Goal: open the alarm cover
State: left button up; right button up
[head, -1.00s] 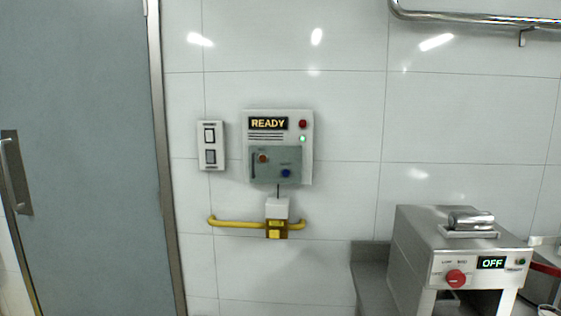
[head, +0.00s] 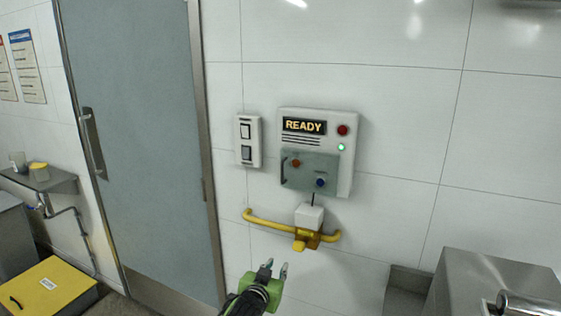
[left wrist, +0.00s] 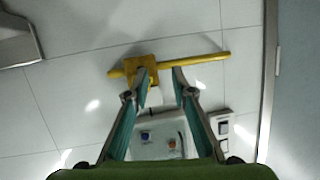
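The alarm panel (head: 345,170) is a white wall box with a lit READY display, a red lamp and a green lamp. Its grey-green translucent cover (head: 304,176) lies flat over the lower part, with a dark handle at its left and a red and a blue button showing through. The cover looks shut. My left gripper (head: 275,270) is below the panel, apart from it, with its fingers spread and empty. In the left wrist view the open fingers (left wrist: 159,72) point toward the wall, and the cover (left wrist: 158,148) shows upside down between them. My right gripper is not in view.
A yellow rail (head: 268,225) with a white box (head: 309,216) is mounted just below the panel. A switch plate (head: 248,141) is left of it, beside a grey door (head: 140,130). A steel machine (head: 480,285) stands at lower right.

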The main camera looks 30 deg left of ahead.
pick_arm(q)
notch_tip(320, 180, up, 24)
jog(key=s+a+n+t+y+p, duration=0.1)
jog(key=n+t+p, duration=0.1)
jog(key=t, duration=0.1)
jog(key=p, duration=0.4)
send_near(282, 171)
jog(key=shift+y, duration=0.3)
jog(key=x, duration=0.7)
jog(key=shift+w+d, duration=0.1)
jog(key=shift+w+p, duration=0.3)
jog(key=shift+w, duration=0.3)
jog(key=shift+w+a+f, duration=0.1)
jog(key=shift+w+a, duration=0.15)
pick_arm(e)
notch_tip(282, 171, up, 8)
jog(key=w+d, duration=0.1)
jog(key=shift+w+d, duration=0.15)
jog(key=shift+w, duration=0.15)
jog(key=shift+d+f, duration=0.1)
pick_arm(q)
grip_shut()
